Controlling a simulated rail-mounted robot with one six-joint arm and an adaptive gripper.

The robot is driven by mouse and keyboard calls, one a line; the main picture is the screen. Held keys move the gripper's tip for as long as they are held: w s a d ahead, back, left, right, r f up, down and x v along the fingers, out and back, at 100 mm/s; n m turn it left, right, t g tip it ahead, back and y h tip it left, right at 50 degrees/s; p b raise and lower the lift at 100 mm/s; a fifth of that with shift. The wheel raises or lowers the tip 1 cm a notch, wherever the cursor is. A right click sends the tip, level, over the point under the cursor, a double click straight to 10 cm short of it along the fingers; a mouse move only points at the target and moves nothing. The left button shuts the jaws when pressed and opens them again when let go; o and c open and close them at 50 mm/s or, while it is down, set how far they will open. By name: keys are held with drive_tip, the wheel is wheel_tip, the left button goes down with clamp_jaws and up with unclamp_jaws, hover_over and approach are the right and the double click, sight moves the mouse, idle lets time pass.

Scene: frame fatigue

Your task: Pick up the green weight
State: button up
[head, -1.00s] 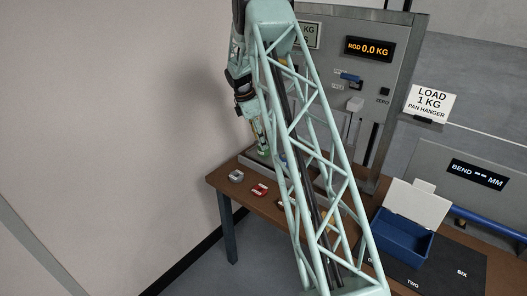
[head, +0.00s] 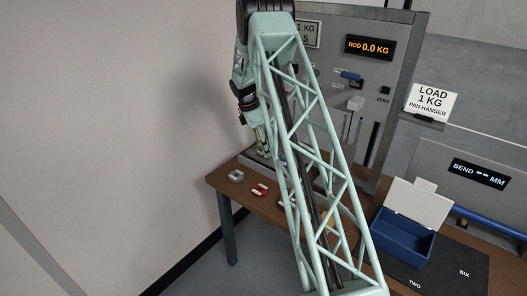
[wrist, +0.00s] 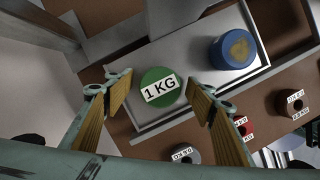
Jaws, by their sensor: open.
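The green weight (wrist: 160,90), round with a white "1 KG" label, sits on a light grey tray (wrist: 187,48) in the wrist view. My gripper (wrist: 174,92) is open, with one yellow-padded finger on each side of the picture and the green weight between and ahead of the fingertips. I cannot tell the remaining distance to it, and no contact shows. In the head view my gripper (head: 262,150) hangs low over the left end of the brown table (head: 222,180). The green weight is not clearly visible there.
A blue cylinder (wrist: 234,50) stands on the same tray, right of the green weight. Grey and red weights (wrist: 292,101) lie beside the tray. A blue box (head: 402,238) with an open white lid stands on the table's right. A grey test panel (head: 400,50) rises behind.

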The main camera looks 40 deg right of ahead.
drive_tip(key=c, duration=1.5)
drive_tip(key=shift+r, duration=0.2)
drive_tip(key=shift+w+r+p, duration=0.1)
drive_tip(key=shift+r+p, duration=0.4)
drive_tip(key=shift+r, duration=1.1)
drive_tip(key=s+a, duration=0.3)
drive_tip(key=a, duration=0.1)
drive_tip(key=s+a+r+p, duration=0.1)
drive_tip(key=s+a, duration=0.6)
drive_tip(key=a, duration=0.1)
drive_tip(key=shift+s+a+r, duration=0.15)
drive_tip(key=shift+r, duration=0.1)
